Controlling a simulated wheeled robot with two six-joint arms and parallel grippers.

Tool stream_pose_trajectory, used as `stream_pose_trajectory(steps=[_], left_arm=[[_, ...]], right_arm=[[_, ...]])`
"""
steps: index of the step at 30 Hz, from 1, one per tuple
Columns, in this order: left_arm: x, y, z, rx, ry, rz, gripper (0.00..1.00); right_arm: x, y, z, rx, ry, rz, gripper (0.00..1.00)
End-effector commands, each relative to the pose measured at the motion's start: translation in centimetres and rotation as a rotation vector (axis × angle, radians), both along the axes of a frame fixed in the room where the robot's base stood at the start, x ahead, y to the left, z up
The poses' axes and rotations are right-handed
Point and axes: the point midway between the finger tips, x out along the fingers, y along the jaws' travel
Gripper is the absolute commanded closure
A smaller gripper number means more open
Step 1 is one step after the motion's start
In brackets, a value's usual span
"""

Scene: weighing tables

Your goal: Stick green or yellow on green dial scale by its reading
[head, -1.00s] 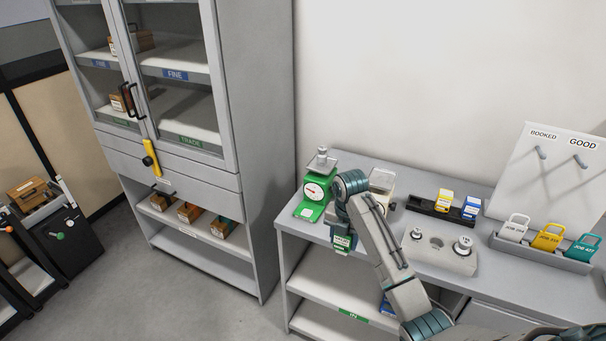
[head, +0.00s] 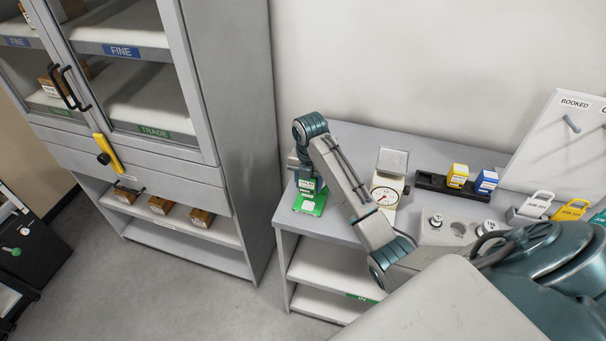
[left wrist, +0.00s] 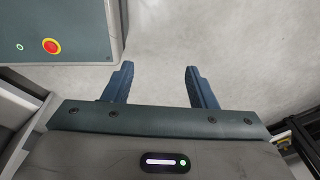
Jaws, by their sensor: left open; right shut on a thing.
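The green dial scale (head: 309,207) stands at the left end of the table; only its lower green part shows. My right gripper (head: 306,178) is shut on a small green block with a white label (head: 307,186), held right in front of the scale. I cannot tell whether block and scale touch. A yellow block (head: 457,176) and a blue block (head: 485,181) stand in the black rack (head: 428,183). My left gripper (left wrist: 161,86) is open and empty above the floor in the left wrist view.
A cream dial scale (head: 387,191) stands right of my right forearm. A grey cabinet (head: 230,100) stands left of the table, with bare floor in front.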

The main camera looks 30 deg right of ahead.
Motion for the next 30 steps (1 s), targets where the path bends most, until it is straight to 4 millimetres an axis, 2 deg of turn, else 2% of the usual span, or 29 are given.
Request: stream_pose_trajectory(steps=[1,3,7,10,15,18,21,27,30], left_arm=[[-1.5,-0.1,-0.1,0.000,0.018,0.000,0.48],[-3.0,-0.1,-0.1,-0.001,0.038,0.001,0.48],[-4.9,-0.1,-0.2,-0.001,0.061,0.002,0.48],[-4.2,-0.1,-0.2,-0.001,0.054,0.002,0.48],[-0.4,-0.1,0.0,-0.001,0.003,0.000,0.48],[0.7,-0.1,0.1,-0.001,-0.011,0.000,0.48],[0.3,-0.1,0.1,-0.001,-0.006,0.000,0.48],[-2.3,-0.1,-0.1,-0.001,0.028,0.001,0.48],[-2.8,-0.1,-0.1,-0.001,0.035,0.000,0.48]], right_arm=[[0.0,0.0,-0.5,0.001,0.002,0.000,0.73],[0.0,0.1,-1.1,0.001,0.001,0.000,0.73],[0.0,0.1,-2.4,0.001,0.001,0.001,0.73],[0.0,0.0,-3.3,0.000,0.001,0.001,0.73],[0.0,0.0,-4.3,-0.001,0.001,0.001,0.73],[0.0,0.0,-4.6,0.000,0.000,0.000,0.73],[0.0,0.0,-4.7,-0.001,-0.001,0.000,0.73],[0.0,0.0,-4.8,-0.001,-0.001,0.000,0.73],[0.0,0.0,-4.8,-0.001,-0.001,0.000,0.73]])
